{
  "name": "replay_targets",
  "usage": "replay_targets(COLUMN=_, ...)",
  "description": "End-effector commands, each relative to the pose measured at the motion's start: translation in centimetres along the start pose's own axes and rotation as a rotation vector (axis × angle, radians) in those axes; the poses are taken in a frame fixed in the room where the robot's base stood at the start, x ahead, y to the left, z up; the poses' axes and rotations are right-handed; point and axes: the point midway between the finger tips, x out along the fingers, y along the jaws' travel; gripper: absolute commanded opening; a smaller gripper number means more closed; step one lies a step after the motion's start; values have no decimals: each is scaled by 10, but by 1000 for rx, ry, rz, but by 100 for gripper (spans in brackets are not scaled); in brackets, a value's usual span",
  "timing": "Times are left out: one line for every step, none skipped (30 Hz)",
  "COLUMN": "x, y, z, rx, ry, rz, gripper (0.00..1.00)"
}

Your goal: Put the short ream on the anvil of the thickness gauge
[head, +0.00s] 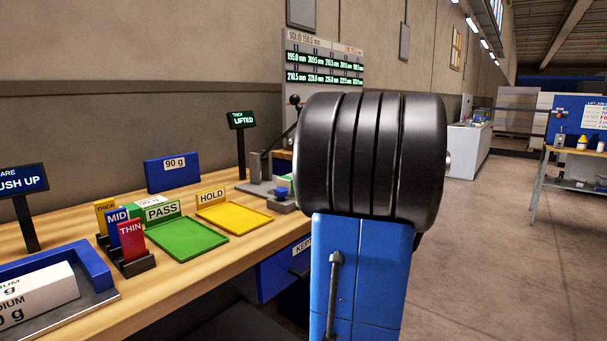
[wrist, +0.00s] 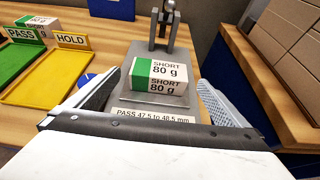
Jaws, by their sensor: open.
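The short ream (wrist: 158,76), a white block with a green end and "SHORT 80 g" print, lies on the grey anvil plate of the thickness gauge (wrist: 176,105) in the wrist view. My gripper (wrist: 159,80) is open, with one pale finger on each side of the ream and a visible gap on both sides. The plate's front label reads "PASS 47.5 to 48.5 mm". The gauge's post stands behind the ream.
The green PASS tray (head: 187,240) and yellow HOLD tray (head: 235,218) sit left of the gauge. Another ream marked SHORT (wrist: 40,25) is by the PASS sign. A wooden surface with brown blocks (wrist: 285,35) stands at right.

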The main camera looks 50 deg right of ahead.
Motion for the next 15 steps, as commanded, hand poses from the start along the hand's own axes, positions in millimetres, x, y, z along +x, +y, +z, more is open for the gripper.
replay_targets(x=-8, y=-1, z=0, rx=0, ry=-1, rz=-3, gripper=100)
replay_targets(x=-11, y=-1, z=0, rx=0, ry=-1, rz=-2, gripper=100)
replay_targets(x=-16, y=-1, z=0, rx=1, ry=-1, rz=-2, gripper=100)
replay_targets(x=-18, y=-1, z=0, rx=1, ry=0, rz=-2, gripper=100)
replay_targets(x=-21, y=-1, z=0, rx=1, ry=0, rz=-2, gripper=100)
replay_targets(x=-23, y=-1, z=0, rx=1, ry=0, rz=-1, gripper=100)
replay_targets(x=-25, y=0, z=0, rx=1, ry=0, rz=0, gripper=100)
replay_targets(x=-26, y=0, z=0, rx=0, ry=0, rz=0, gripper=100)
replay_targets(x=-28, y=0, z=0, rx=0, ry=0, rz=0, gripper=100)
replay_targets(x=-28, y=0, z=0, rx=0, ry=0, rz=0, gripper=100)
replay_targets(x=-29, y=0, z=0, rx=0, ry=0, rz=0, gripper=100)
replay_targets(x=-29, y=0, z=0, rx=0, ry=0, rz=0, gripper=100)
replay_targets(x=-30, y=0, z=0, rx=0, ry=0, rz=0, gripper=100)
replay_targets(x=-30, y=0, z=0, rx=0, ry=0, rz=0, gripper=100)
replay_targets(x=-29, y=0, z=0, rx=0, ry=0, rz=0, gripper=100)
